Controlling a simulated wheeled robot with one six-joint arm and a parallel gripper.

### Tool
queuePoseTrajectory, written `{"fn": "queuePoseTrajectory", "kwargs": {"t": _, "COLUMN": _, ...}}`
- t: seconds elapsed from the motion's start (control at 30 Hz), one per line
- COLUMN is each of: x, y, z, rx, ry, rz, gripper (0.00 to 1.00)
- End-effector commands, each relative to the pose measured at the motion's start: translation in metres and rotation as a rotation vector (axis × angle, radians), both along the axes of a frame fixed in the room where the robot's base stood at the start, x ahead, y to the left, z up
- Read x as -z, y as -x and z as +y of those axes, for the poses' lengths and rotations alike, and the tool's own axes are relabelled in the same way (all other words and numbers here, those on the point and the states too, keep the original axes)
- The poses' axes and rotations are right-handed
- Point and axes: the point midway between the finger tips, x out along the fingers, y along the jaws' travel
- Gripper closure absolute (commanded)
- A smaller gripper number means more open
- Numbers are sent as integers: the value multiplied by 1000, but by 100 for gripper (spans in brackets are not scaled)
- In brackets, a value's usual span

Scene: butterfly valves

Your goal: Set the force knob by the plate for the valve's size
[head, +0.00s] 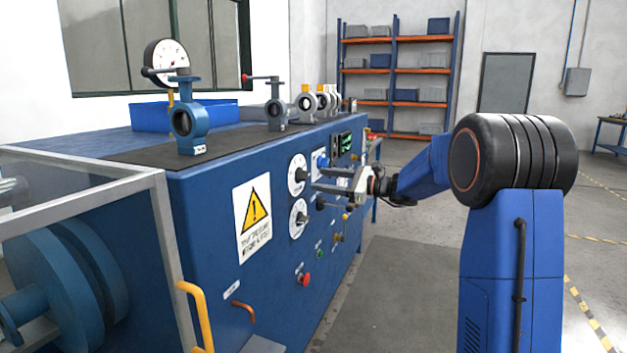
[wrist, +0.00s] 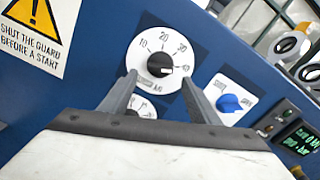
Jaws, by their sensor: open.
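The upper dial (head: 298,174) is a white disc with a black knob on the machine's blue front. In the wrist view its scale shows 10 to 40 around the black knob (wrist: 160,64); the white mark points right, near 40. A lower white dial (head: 298,218) is partly hidden by my gripper in the wrist view (wrist: 143,105). Which dial is for force I cannot read. My gripper (head: 316,179) is open, its fingertips (wrist: 159,80) apart on either side of the upper knob's lower part; contact is unclear. A blue valve (head: 182,122) on top has a small plate (head: 199,150), unreadable.
A blue selector knob (wrist: 229,103) and a green-lit display (wrist: 300,138) sit right of the dials. A red button (head: 304,279) is lower down. A clear-walled guard with a yellow handle (head: 197,310) stands at left. More valves (head: 277,104) line the top. Floor at right is clear.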

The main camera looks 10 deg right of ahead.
Motion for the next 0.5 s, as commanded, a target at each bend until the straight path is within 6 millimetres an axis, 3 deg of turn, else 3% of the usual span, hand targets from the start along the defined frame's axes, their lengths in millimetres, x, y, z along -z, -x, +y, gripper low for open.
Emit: {"fn": "queuePoseTrajectory", "kwargs": {"t": 0.5, "x": 0, "y": 58, "z": -80, "rx": 3, "ry": 0, "rz": 1, "gripper": 44}}
